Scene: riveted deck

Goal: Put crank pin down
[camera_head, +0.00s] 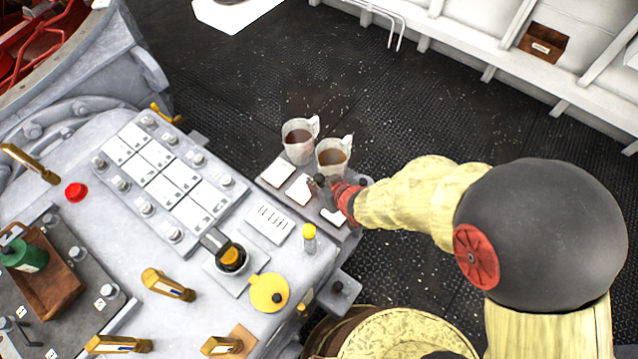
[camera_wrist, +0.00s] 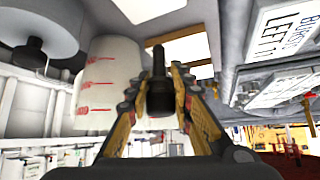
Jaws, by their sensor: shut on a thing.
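My gripper (camera_wrist: 158,90) is shut on the crank pin (camera_wrist: 158,68), a dark, stepped pin with a narrow end pointing away from the wrist. In the head view my gripper (camera_head: 330,188) is over the right end of the console, at a small ledge (camera_head: 262,183) with several white pads. The pin is small and dark there and hard to make out among the fingers. I cannot tell whether it touches the ledge.
Two clear measuring jugs with brown liquid, one left (camera_head: 299,146) and one right (camera_head: 333,160), stand close beside my gripper. A yellow-capped bottle (camera_head: 309,240) and a yellow disc (camera_head: 269,293) are nearer on the console. Dark deck lies beyond.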

